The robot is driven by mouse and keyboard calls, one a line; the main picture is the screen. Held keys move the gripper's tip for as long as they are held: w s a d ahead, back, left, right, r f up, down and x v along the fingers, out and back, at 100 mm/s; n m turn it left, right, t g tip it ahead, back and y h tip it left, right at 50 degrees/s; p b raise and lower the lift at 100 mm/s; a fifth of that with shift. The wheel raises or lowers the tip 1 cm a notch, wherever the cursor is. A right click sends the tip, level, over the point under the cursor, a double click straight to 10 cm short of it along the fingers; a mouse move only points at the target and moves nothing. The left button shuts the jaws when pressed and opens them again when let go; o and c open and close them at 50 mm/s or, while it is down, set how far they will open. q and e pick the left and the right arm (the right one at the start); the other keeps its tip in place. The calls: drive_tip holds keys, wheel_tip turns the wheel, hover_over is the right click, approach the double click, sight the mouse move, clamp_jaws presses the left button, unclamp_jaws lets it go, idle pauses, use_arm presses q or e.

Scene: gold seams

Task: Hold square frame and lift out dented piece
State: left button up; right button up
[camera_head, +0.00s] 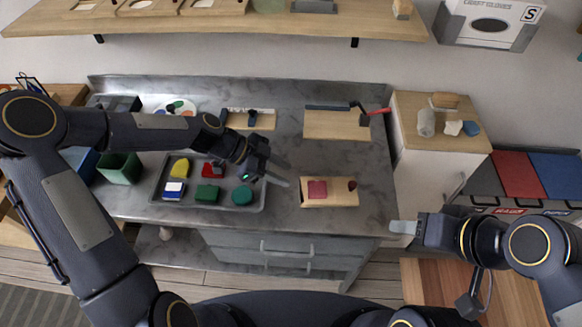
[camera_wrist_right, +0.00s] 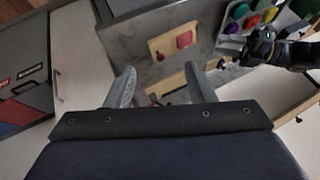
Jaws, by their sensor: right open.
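A light wooden board (camera_head: 333,199) lies at the front middle of the grey worktop. A pinkish-red square piece (camera_head: 317,189) sits on or in its left part, and a small dark reddish-brown knob (camera_head: 352,185) is at its right end. I cannot make out a separate frame edge or a dent. The board (camera_wrist_right: 163,51) and red piece (camera_wrist_right: 184,40) also show in the right wrist view. My left gripper (camera_head: 284,173) is open and empty, just up-left of the board. My right gripper (camera_head: 403,228) is open and empty, beyond the worktop's front right edge; its fingers (camera_wrist_right: 161,90) are spread apart.
A metal tray (camera_head: 215,207) with several coloured pieces lies left of the board. Behind are a wooden board (camera_head: 335,125) with tools and a red-handled tool (camera_head: 378,112). A white cabinet (camera_head: 425,170) stands right. Bare worktop surrounds the light board.

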drive_tip(key=o, duration=0.5)
drive_tip(key=shift+c, duration=0.2)
drive_tip(key=shift+o, duration=1.4)
drive_tip(key=shift+w+d+n, duration=0.1)
drive_tip(key=shift+w+n, duration=0.2)
drive_tip(key=shift+n, duration=0.1)
drive_tip(key=o, duration=0.3)
drive_tip(key=w+n, duration=0.1)
drive_tip(key=w+n+g, duration=0.1)
drive_tip(key=w+n, duration=0.1)
drive_tip(key=w+n+g+h, duration=0.1)
drive_tip(key=shift+w+d+f, duration=0.15)
drive_tip(key=shift+w+d, duration=0.1)
drive_tip(key=shift+w, duration=0.1)
drive_tip(key=n+g+h, duration=0.3)
drive_tip(key=n, duration=1.2)
hover_over(350, 184)
drive_tip(key=f, duration=1)
drive_tip(key=shift+s+d+f, duration=0.2)
drive_tip(key=shift+d+f, duration=0.05)
drive_tip(key=shift+f, duration=0.1)
drive_tip(key=shift+w+a+f+g, duration=0.2)
drive_tip(key=shift+a+f+g, duration=0.1)
drive_tip(key=shift+f, duration=0.3)
wheel_tip(350, 184, down, 7)
drive_tip(key=shift+f, duration=0.2)
